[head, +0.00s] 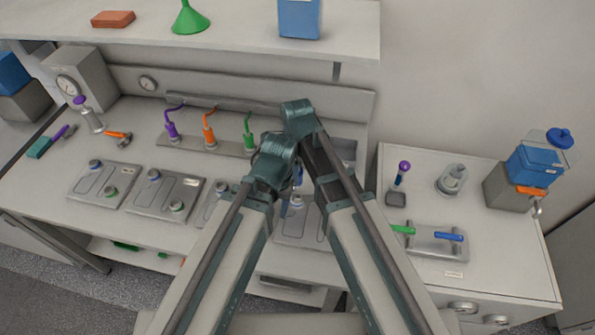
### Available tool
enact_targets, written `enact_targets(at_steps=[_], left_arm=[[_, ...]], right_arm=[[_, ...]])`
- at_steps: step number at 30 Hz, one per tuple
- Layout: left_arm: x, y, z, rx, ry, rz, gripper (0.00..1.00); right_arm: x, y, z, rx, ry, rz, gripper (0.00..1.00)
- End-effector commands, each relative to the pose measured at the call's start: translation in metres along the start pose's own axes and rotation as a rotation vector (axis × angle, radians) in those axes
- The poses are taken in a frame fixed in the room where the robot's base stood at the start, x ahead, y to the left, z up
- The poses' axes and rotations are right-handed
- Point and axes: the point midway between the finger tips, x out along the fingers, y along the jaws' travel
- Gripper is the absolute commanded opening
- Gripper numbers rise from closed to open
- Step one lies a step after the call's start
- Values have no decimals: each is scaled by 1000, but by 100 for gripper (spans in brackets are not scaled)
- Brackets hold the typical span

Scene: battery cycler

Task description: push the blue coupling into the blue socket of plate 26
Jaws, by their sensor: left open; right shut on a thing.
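Part of the blue coupling (299,176) shows as a small blue patch between my two arms; the rest is hidden. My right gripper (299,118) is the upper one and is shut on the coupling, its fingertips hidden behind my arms. My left gripper (273,167) is lower, open, just left of the patch; its fingertips are also hidden. Several grey plates lie along the bench front. A plate (300,228) below my grippers has a blue socket (296,202) near its back edge, partly covered by my arms. The plate numbers are too small to read.
Purple (171,131), orange (209,136) and green (249,142) couplings with hoses stand in a rack at the bench back. Other plates lie left (103,185) and centre-left (166,195). A shelf (345,30) overhangs behind. A side table (500,235) stands right.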

Motion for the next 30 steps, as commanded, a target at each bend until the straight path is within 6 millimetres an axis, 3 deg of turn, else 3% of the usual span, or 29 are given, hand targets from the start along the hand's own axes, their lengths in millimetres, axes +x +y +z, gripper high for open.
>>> enact_targets(at_steps=[17, 18, 30], left_arm=[[62, 6, -4, 5, 0, -1, 50], [54, 5, -3, 5, 0, -1, 50], [56, 5, -3, 5, 0, -1, 50]], right_arm=[[62, 0, 0, 0, 0, 0, 0], [55, 0, 0, 0, 0, 0, 0], [56, 0, 0, 0, 0, 0, 0]])
